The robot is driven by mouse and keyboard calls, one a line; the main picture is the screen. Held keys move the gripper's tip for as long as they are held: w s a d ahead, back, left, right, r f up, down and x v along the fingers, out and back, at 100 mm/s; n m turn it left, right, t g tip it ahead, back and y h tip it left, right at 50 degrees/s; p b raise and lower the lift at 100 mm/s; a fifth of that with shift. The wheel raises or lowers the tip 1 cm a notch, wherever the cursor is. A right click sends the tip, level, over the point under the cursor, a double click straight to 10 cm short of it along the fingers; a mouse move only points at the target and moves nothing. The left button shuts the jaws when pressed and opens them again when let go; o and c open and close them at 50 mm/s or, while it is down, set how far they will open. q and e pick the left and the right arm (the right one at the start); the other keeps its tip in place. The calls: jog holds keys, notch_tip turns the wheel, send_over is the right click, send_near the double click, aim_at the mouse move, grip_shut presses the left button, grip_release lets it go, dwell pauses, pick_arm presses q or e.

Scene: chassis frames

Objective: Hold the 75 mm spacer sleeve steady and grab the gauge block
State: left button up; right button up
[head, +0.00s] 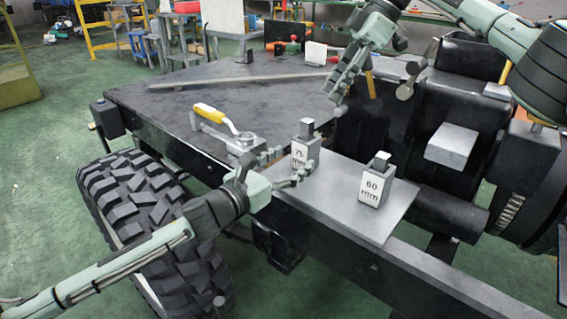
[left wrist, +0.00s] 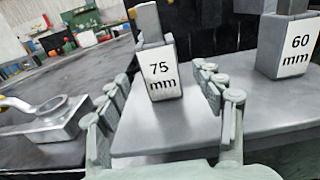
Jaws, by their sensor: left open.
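The 75 mm spacer sleeve (head: 300,157), a light square sleeve with a label, stands upright on a grey metal plate (head: 330,205). It also shows in the left wrist view (left wrist: 163,75). A dark grey gauge block (head: 307,129) sticks up out of its top; it shows in the left wrist view too (left wrist: 146,20). My left gripper (head: 287,166) is open, with a finger on either side of the sleeve and gaps visible in the wrist view. My right gripper (head: 345,84) hangs above and behind the sleeve, apart from it; its finger opening is unclear.
A 60 mm sleeve (head: 374,188) with its own block (head: 381,159) stands to the right on the plate. A yellow-handled tool (head: 215,114) lies left of the 75 mm sleeve. A long bar (head: 250,78) lies on the dark deck (head: 180,95). A tyre (head: 140,195) is below.

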aim_at(299, 154)
pick_arm(q)
jog(key=x, duration=0.6)
jog(key=c, duration=1.4)
